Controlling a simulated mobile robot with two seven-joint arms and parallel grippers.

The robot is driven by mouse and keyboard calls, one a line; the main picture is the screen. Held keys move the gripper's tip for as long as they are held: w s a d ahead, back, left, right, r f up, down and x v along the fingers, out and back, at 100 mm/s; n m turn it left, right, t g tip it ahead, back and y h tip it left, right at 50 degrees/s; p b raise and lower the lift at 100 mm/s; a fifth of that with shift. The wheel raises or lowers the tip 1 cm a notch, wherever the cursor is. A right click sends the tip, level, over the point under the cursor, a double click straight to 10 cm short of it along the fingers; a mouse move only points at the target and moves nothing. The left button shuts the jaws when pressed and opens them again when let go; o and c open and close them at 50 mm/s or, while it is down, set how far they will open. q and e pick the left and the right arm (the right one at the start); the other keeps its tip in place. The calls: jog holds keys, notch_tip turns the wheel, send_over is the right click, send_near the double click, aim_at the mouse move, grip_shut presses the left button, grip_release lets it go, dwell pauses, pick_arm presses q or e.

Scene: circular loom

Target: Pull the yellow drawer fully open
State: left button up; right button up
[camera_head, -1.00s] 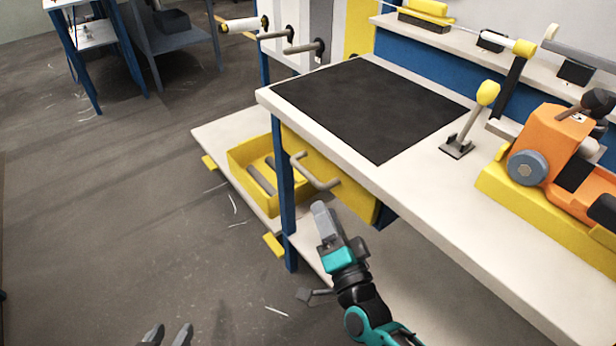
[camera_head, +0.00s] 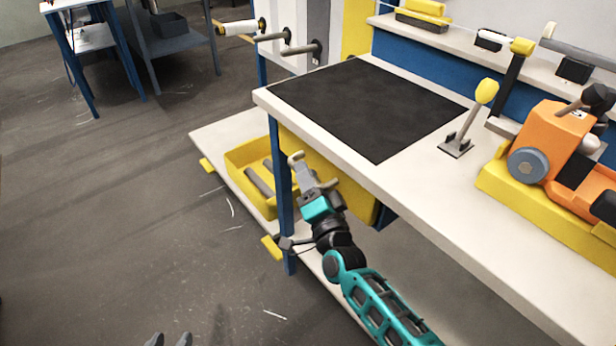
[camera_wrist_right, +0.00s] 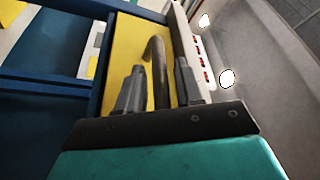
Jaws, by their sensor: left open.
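The yellow drawer (camera_head: 358,200) sits under the left end of the workbench, its front looking flush with the bench. Its grey bar handle is partly hidden by my right gripper (camera_head: 304,170) in the head view. In the right wrist view, the handle (camera_wrist_right: 157,65) stands between the two fingers of my right gripper (camera_wrist_right: 160,75), with the drawer's yellow front (camera_wrist_right: 125,50) behind. Those fingers look apart, with a narrow gap on each side of the bar. My left gripper (camera_head: 169,340) shows only its fingertips at the bottom edge, open and empty.
The workbench (camera_head: 420,215) has a black mat (camera_head: 365,105), a yellow-knobbed lever (camera_head: 470,120) and an orange machine (camera_head: 550,150) on top. A blue leg (camera_head: 281,190) stands beside the drawer. A yellow bin (camera_head: 240,165) sits on the lower shelf.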

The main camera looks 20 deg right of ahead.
grip_shut()
pick_arm(q)
jog(key=shift+a, duration=0.15)
pick_arm(e)
jog(key=shift+s+a, duration=0.1)
jog(key=shift+a, duration=0.05)
